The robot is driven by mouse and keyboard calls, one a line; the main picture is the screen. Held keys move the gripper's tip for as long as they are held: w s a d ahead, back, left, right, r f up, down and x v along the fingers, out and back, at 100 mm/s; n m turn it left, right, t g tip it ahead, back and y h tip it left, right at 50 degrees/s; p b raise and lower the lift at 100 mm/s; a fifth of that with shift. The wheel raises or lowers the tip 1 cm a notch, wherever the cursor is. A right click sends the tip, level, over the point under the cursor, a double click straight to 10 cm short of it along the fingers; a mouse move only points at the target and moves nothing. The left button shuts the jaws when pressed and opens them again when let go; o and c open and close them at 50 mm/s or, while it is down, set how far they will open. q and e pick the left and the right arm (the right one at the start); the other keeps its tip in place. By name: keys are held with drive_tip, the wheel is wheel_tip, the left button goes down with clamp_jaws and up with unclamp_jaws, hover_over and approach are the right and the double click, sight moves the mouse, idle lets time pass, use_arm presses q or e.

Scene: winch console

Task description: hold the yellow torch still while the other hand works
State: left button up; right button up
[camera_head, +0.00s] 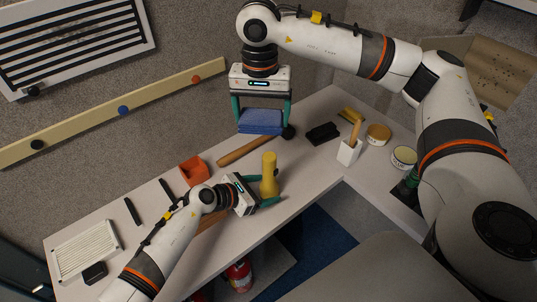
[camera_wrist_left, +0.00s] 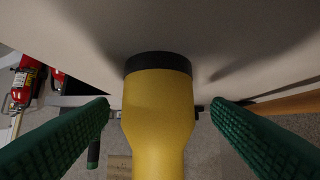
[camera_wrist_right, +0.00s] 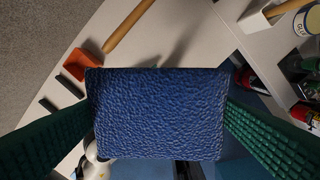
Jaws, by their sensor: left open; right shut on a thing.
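The yellow torch (camera_head: 269,174) stands upright on the pale worktop. In the left wrist view the torch (camera_wrist_left: 158,110), with a dark band at its end, lies between the green fingers. My left gripper (camera_head: 262,190) is open around it, with a visible gap on both sides. My right gripper (camera_head: 262,116) is shut on a blue textured block (camera_head: 260,124), above the back of the worktop. In the right wrist view the block (camera_wrist_right: 157,113) fills the space between the fingers and hides much of the worktop behind it.
A wooden roller-like rod (camera_head: 243,150) lies behind the torch, and an orange box (camera_head: 194,171) stands to its left. The worktop's front edge runs close to the torch.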

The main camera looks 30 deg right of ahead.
use_arm(q)
drive_tip(key=v, duration=1)
drive_tip(key=shift+a+r, duration=0.1)
drive_tip(key=shift+a, duration=0.25)
drive_tip(key=shift+a+r, duration=0.1)
